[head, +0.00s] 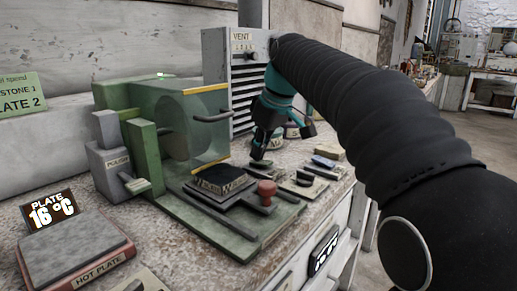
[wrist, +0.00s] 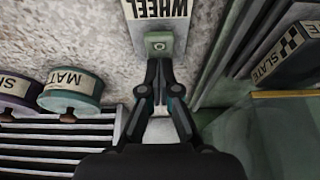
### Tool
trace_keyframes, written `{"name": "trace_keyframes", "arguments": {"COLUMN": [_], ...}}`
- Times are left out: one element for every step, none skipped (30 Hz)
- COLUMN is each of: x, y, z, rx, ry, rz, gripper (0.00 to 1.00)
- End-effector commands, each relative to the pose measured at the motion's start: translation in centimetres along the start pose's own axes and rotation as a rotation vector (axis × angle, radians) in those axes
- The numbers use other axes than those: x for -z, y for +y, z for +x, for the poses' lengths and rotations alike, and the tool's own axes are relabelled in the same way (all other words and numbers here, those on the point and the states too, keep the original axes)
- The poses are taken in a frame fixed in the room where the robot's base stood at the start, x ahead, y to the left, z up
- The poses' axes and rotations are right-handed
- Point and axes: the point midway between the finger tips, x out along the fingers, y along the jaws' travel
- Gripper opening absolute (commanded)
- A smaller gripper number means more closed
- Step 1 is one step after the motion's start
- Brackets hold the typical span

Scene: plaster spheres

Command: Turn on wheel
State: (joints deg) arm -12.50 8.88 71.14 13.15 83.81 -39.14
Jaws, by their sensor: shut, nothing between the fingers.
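A label reading WHEEL (wrist: 158,8) lies on the bench in the wrist view, with a small pale-green switch plate (wrist: 158,44) at its end that has a round button in its middle. My gripper (wrist: 158,80) is shut and empty, its fingertips beside the switch plate; I cannot tell whether they touch it. In the head view my gripper (head: 259,153) points down at the bench beside the green machine (head: 145,150). A dim round wheel (head: 188,128) shows behind the machine's clear yellow-edged guard (head: 208,116).
A box marked SLATE (wrist: 288,50) stands at the right in the wrist view. A red-knobbed stamp (head: 266,190) and a hot plate (head: 75,245) are on the bench. The vent (head: 243,75) stands behind my arm.

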Motion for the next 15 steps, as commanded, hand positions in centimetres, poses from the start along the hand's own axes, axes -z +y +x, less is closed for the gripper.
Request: {"name": "trace_keyframes", "arguments": {"x": [-0.32, -0.43, -0.58, -0.7, -0.8, -0.93, -1.02, -1.09, -1.16, -1.2, -1.21, -1.21, -1.21, -1.2, -1.19], "y": [0.05, 0.05, 0.05, 0.04, 0.04, 0.04, 0.03, 0.03, 0.02, 0.02, 0.02, 0.02, 0.02, 0.02, 0.01], "z": [0.02, -0.04, -0.14, -0.21, -0.28, -0.37, -0.43, -0.48, -0.53, -0.55, -0.56, -0.57, -0.57, -0.58, -0.58], "rx": [0.001, 0.001, 0.001, 0.0, 0.0, 0.0, 0.0, 0.0, 0.0, 0.001, 0.001, 0.001, 0.001, 0.001, 0.001], "ry": [-0.004, -0.004, -0.004, -0.004, -0.004, -0.004, -0.004, -0.003, -0.003, -0.003, -0.003, -0.003, -0.003, -0.003, -0.003], "rz": [0.002, 0.002, 0.002, 0.002, 0.001, 0.001, 0.001, 0.0, 0.0, 0.0, 0.0, 0.0, 0.0, 0.0, 0.0], "gripper": [0.0, 0.0, 0.0, 0.0, 0.0, 0.0, 0.0, 0.0, 0.0, 0.0, 0.0, 0.0, 0.0, 0.0, 0.0]}}
